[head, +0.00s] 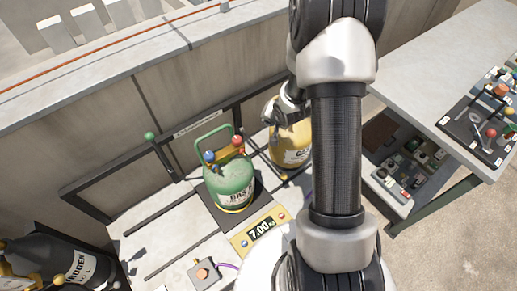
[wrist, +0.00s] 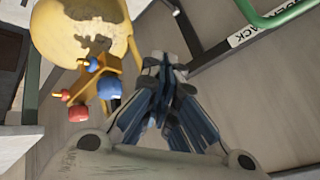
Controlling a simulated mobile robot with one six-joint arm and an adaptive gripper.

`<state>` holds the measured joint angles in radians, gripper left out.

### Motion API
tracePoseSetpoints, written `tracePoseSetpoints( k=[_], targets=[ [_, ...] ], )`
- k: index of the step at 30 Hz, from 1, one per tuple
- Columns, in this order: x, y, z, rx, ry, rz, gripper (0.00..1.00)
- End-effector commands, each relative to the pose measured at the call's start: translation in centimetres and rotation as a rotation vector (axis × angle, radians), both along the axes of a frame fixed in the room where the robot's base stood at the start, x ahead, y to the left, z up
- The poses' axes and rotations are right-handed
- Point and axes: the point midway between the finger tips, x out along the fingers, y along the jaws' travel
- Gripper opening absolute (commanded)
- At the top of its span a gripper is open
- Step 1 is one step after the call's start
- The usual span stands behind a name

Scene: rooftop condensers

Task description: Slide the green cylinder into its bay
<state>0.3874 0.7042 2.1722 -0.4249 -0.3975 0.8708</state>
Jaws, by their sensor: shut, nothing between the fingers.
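The green cylinder (head: 232,187) stands upright on a dark scale plate, with a green loop handle and blue and red valve knobs on top. Part of a green bar, probably its handle, shows at the upper right of the wrist view (wrist: 275,18). Behind the plate runs a dark-framed rack with a label strip (head: 198,124); an open framed bay (head: 105,188) lies left of the green cylinder. My gripper (head: 270,117) is above the yellow cylinder (head: 293,155), right of the green one. Its fingers (wrist: 163,115) are together and empty in the wrist view.
The scale display (head: 262,230) reads 7.00. A post with a green knob (head: 150,136) stands by the bay. A dark cylinder (head: 70,262) is at lower left. A button box (head: 203,272) sits in front. A bench with tools (head: 425,75) stands right.

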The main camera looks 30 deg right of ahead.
Motion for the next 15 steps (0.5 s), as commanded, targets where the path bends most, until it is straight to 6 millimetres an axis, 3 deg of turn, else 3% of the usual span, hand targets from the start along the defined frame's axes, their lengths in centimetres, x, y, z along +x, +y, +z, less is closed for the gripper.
tracePoseSetpoints(
  k=[1,9,15],
  targets=[
    [-0.3,-0.3,-3.3,0.046,-0.003,-0.028,0.0],
    [-2.7,0.5,-15.8,0.326,-0.096,-0.184,0.0],
    [-5.5,2.4,-21.8,0.512,-0.152,-0.287,0.0]
  ],
)
